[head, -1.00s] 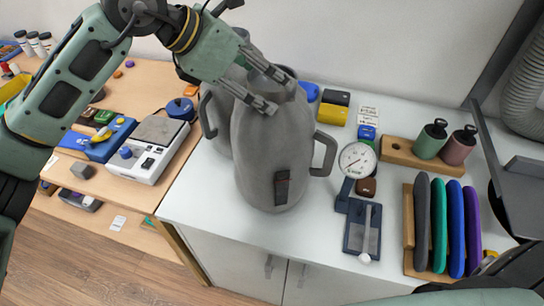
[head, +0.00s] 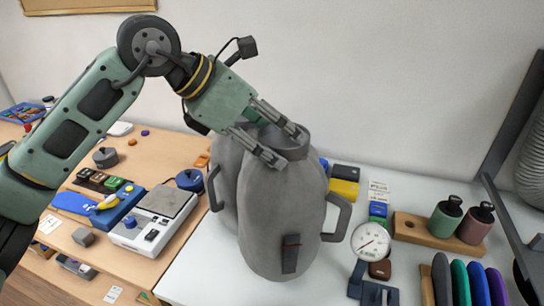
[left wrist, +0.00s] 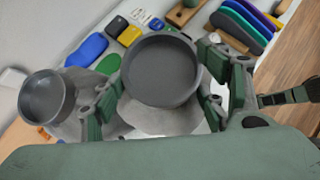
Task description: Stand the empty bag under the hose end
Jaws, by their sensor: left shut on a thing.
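A grey bag (head: 285,215) with side handles and a round collar stands upright at the left part of the white counter. My left gripper (head: 283,145) is shut on its collar, with fingers on both sides of the neck. The left wrist view shows the open collar (left wrist: 162,70) between the fingers; inside I see only plain dark grey. A second grey bag (head: 228,180) stands close behind it, partly hidden; its open mouth (left wrist: 47,97) shows in the left wrist view. A grey corrugated hose (head: 532,170) hangs at the right edge; its end is not visible. My right gripper is not in view.
A dial gauge (head: 370,240), a wooden holder (head: 425,232) with two bottles and a rack of coloured insoles (head: 460,285) stand to the right. A dark metal post (head: 512,110) rises near the hose. A scale (head: 150,220) sits on the wooden table at left.

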